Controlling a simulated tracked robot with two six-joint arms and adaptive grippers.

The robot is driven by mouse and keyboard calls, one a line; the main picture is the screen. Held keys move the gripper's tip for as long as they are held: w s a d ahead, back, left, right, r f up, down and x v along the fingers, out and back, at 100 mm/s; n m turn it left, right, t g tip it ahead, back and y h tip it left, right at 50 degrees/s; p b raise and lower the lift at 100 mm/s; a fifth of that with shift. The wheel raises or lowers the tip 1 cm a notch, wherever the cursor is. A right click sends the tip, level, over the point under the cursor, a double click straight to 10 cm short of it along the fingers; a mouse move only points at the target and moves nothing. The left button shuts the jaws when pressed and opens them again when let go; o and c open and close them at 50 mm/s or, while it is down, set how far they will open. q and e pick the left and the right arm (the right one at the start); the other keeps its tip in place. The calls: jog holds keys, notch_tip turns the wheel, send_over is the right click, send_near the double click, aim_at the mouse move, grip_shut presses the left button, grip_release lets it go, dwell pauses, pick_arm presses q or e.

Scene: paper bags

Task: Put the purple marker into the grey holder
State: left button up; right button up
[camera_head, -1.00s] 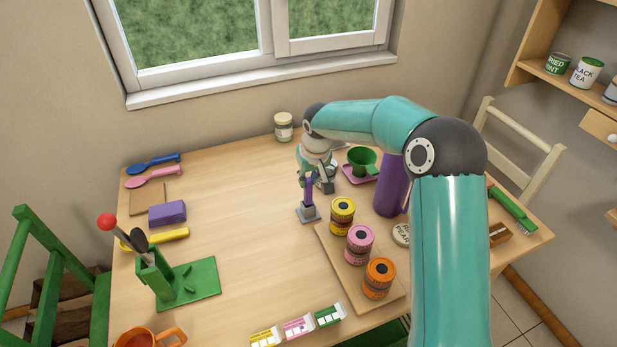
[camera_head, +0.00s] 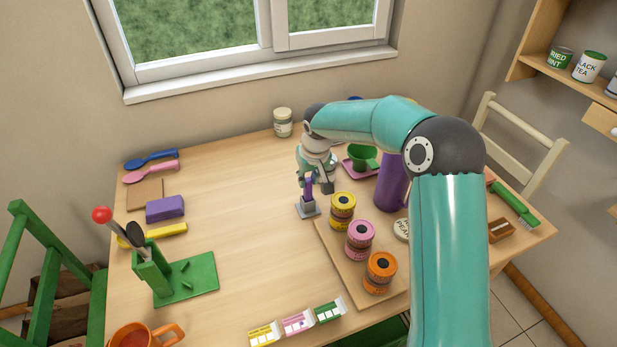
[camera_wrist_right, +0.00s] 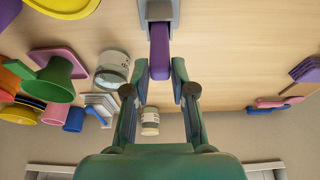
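The purple marker (camera_head: 309,190) stands upright with its lower end in the grey holder (camera_head: 308,209), on the table in front of my right gripper. In the right wrist view the marker (camera_wrist_right: 160,55) runs into the grey holder (camera_wrist_right: 158,10) at the top edge. My right gripper (camera_wrist_right: 160,75) has its fingers apart on both sides of the marker's upper end, with a thin gap seen on each side. In the head view the right gripper (camera_head: 314,185) is partly hidden by its own wrist. My left gripper is not in view.
A board with yellow, pink and orange tins (camera_head: 360,238) stands right of the holder. A purple cylinder (camera_head: 390,185) and a green cup (camera_head: 362,157) on a pink tray are behind. A white-lidded jar (camera_head: 283,122) stands at the back.

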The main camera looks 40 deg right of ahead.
jog(key=o, duration=0.4)
jog(key=p+v, duration=0.2)
jog(key=v, duration=0.3)
dwell(0.3)
jog(key=v, duration=1.2)
jog(key=shift+w, duration=0.1)
